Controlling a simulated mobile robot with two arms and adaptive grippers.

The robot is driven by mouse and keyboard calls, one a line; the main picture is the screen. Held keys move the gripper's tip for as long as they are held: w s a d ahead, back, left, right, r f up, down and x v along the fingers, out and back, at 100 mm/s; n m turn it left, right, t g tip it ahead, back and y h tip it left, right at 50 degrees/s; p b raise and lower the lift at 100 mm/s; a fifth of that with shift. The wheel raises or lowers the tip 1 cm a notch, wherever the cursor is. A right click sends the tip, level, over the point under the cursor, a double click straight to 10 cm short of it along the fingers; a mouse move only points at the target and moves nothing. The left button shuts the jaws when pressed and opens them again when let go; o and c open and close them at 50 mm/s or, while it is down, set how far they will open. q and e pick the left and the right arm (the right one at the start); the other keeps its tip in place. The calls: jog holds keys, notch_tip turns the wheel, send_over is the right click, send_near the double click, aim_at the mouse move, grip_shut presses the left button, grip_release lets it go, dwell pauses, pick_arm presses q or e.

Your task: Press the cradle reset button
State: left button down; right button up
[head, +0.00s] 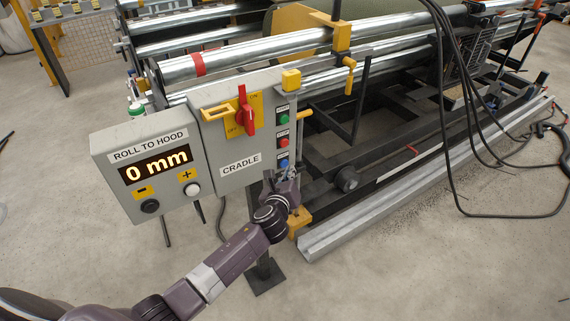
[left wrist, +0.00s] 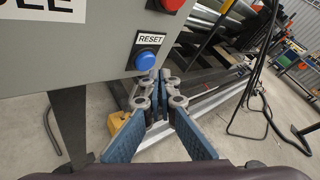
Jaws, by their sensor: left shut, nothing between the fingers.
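The grey cradle control box (head: 228,143) carries a red rotary switch and a column of green, red and blue buttons. The blue reset button (head: 284,164) is the lowest of them; in the left wrist view the blue button (left wrist: 145,61) sits under a label reading RESET. My left gripper (head: 290,172) is shut and empty, just below and beside the blue button. In the left wrist view its closed fingertips (left wrist: 157,76) appear just right of and below the button; whether they touch it I cannot tell. My right gripper is not in view.
A grey display box (head: 150,170) reading 0 mm adjoins the cradle box on the left. Behind stand steel rollers (head: 220,60) and a dark frame. Black cables (head: 470,130) hang at the right. Open concrete floor lies in front.

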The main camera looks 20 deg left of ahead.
pick_arm(q)
jog(key=shift+s+d+p, duration=0.25)
jog(key=shift+s+d, duration=0.55)
jog(key=shift+d, duration=0.2)
jog(key=shift+s+d+p, duration=0.2)
jog(key=shift+s+d, duration=0.55)
jog(key=shift+d, duration=0.25)
jog(key=shift+f, duration=0.1)
jog(key=s+a+f+n+g, duration=0.1)
jog(key=s+f+n+g, duration=0.25)
jog(key=s+f, duration=0.6)
jog(key=s+a+f+n+g+h, duration=0.15)
jog(key=s+f+n, duration=0.4)
jog(key=f, duration=0.75)
jog(key=s+a+f+n+g, duration=0.1)
jog(key=s+f+n+g, duration=0.2)
jog(key=s+f, duration=0.65)
jog(key=s+f+n+g, duration=0.1)
jog(key=s+f+n, duration=0.3)
jog(key=s, duration=0.7)
jog(key=s+a+f+n+g, duration=0.1)
jog(key=s+f+n, duration=0.4)
jog(key=s, duration=0.6)
jog(key=s+f+n+g, duration=0.3)
jog(key=s+f+n, duration=0.2)
jog(key=s, duration=0.6)
jog(key=shift+s+a+f+h, duration=0.15)
jog(key=shift+s+f+h, duration=0.2)
jog(key=shift+f, duration=0.05)
